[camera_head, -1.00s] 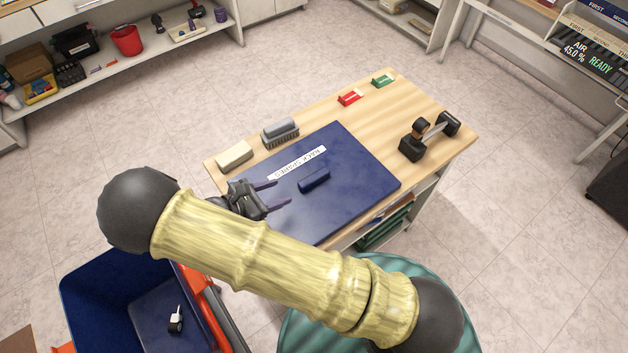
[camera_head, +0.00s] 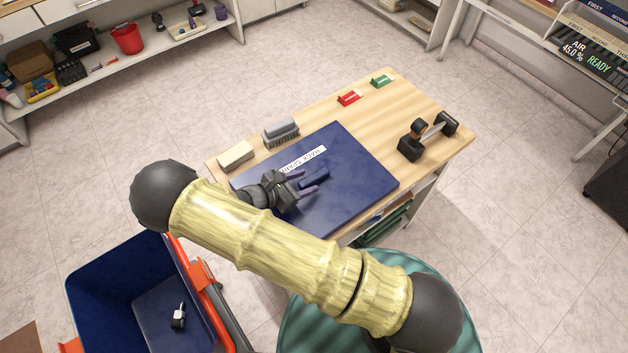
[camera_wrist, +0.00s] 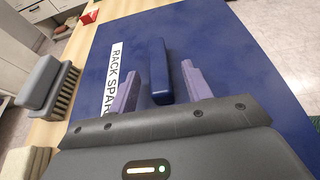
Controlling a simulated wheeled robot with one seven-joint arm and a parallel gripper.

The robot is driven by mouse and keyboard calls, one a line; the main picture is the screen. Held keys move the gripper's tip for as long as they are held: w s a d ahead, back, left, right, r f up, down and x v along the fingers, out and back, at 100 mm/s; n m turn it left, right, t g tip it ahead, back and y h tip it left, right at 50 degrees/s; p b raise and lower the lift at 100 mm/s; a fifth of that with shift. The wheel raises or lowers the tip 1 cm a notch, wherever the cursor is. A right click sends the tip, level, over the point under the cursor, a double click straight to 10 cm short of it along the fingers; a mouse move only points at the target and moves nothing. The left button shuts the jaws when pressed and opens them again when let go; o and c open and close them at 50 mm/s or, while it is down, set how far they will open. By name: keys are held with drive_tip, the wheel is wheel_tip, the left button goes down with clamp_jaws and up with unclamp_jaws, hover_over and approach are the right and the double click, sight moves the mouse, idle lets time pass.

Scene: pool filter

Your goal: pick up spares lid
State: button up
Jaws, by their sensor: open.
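The spares lid (camera_head: 352,170) is a flat dark blue panel on the wooden table, with a white label (camera_head: 303,158) reading "RACK SPAR…", partly hidden by my gripper. A raised blue bar handle (camera_head: 314,178) stands at its middle. My gripper (camera_head: 309,182) is open over the lid, its purple fingertips close to the handle. In the wrist view, the handle (camera_wrist: 160,72) lies between and slightly beyond the two fingers (camera_wrist: 158,88), with a gap on each side. I cannot tell how high the fingers are above the lid.
A sponge block (camera_head: 236,155) and a grey brush (camera_head: 281,132) sit along the table's left edge. A black dumbbell-like tool (camera_head: 427,136) is at right. Red (camera_head: 349,98) and green (camera_head: 382,80) blocks are at the back. A blue bin (camera_head: 110,290) stands lower left.

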sight(310, 179)
drive_tip(key=p+x, duration=0.1)
drive_tip(key=x, duration=0.3)
drive_tip(key=shift+w+r, duration=0.15)
clamp_jaws()
